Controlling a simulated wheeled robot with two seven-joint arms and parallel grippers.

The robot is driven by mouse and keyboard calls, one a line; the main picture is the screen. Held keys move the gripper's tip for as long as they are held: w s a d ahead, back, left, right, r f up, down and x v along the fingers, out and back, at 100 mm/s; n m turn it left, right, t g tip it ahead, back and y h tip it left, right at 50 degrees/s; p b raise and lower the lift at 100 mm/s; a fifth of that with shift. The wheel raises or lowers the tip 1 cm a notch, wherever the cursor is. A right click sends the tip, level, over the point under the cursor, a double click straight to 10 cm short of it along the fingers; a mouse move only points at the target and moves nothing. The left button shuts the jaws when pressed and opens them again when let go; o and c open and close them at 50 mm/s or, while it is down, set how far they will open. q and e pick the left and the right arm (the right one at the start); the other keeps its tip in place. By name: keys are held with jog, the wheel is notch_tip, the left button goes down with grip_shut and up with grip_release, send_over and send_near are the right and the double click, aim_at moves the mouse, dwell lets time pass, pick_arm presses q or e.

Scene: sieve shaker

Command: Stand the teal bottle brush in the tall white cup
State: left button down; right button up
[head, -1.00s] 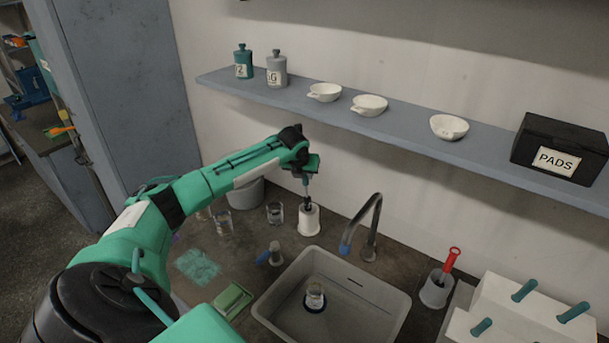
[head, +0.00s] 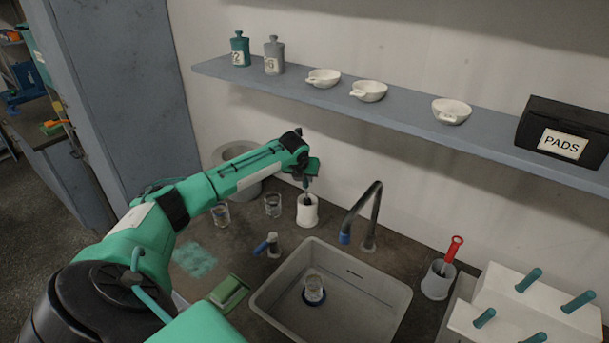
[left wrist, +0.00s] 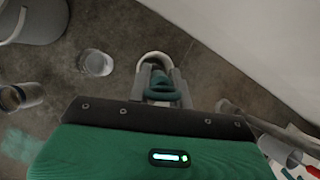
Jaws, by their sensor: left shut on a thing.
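The tall white cup (head: 307,214) stands upright on the dark counter behind the sink. My left gripper (head: 307,182) is above the cup, fingers pointing down, shut on the teal bottle brush. The brush (head: 307,190) is roughly upright, and its dark lower part is at the cup's mouth. How deep it reaches inside is hidden. In the left wrist view the brush's teal handle (left wrist: 160,84) shows between the fingers, with the cup's white rim (left wrist: 152,57) around and behind it. My right gripper is not in view.
Glass beakers (head: 272,205) and a grey bucket (head: 238,165) stand left of the cup. The sink (head: 375,310), holding a glass, is in front, with the faucet (head: 375,215) to the right. A red-handled brush stands in a grey cup (head: 436,286). The shelf (head: 420,130) runs above.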

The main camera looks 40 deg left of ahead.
pick_arm(q)
jog(key=c, duration=1.2)
grip_release()
jog(key=shift+r, duration=0.1)
jog(key=b+v, duration=0.2)
jog(key=v, duration=1)
